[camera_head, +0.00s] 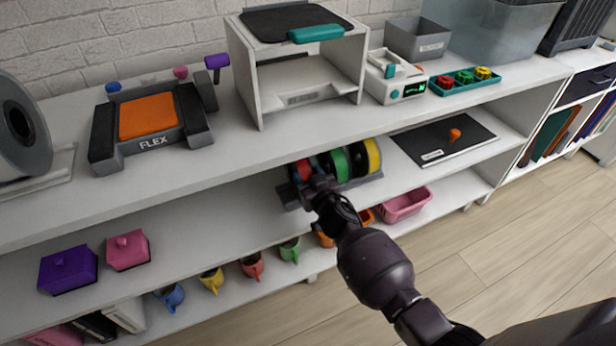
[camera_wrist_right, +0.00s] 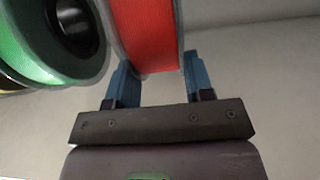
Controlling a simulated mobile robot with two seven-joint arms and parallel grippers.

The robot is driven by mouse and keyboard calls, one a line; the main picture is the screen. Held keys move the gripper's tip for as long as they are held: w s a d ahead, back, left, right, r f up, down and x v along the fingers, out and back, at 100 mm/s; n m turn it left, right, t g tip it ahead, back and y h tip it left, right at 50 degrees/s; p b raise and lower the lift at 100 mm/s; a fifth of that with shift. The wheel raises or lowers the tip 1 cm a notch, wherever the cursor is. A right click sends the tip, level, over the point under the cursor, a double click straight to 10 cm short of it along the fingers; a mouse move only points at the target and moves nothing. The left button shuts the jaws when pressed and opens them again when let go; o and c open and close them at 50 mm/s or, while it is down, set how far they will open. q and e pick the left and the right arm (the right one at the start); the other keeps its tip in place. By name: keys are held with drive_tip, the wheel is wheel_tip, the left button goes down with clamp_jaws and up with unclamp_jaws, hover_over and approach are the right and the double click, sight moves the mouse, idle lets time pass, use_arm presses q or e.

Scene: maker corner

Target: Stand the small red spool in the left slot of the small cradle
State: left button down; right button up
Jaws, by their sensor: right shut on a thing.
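My right gripper (camera_head: 312,184) reaches onto the middle shelf and is shut on the small red spool (camera_head: 302,169). In the right wrist view the red spool (camera_wrist_right: 146,35) stands upright between the two blue fingers (camera_wrist_right: 155,88). The small cradle (camera_head: 343,185) is a dark grey rack on that shelf. A green spool (camera_head: 338,162) and a yellow spool (camera_head: 373,154) stand in it to the right of the red one. The red spool is at the cradle's left end; my gripper hides whether it rests in the slot. My left gripper is not in view.
The white top shelf edge (camera_head: 250,146) overhangs the cradle closely. A black mat with an orange knob (camera_head: 455,134) lies to the right on the middle shelf. Purple and pink boxes (camera_head: 127,250) stand at the left. Several mugs and a pink bin (camera_head: 405,205) are below.

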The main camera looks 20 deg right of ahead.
drive_tip(key=o, duration=1.2)
drive_tip(key=shift+o, duration=0.5)
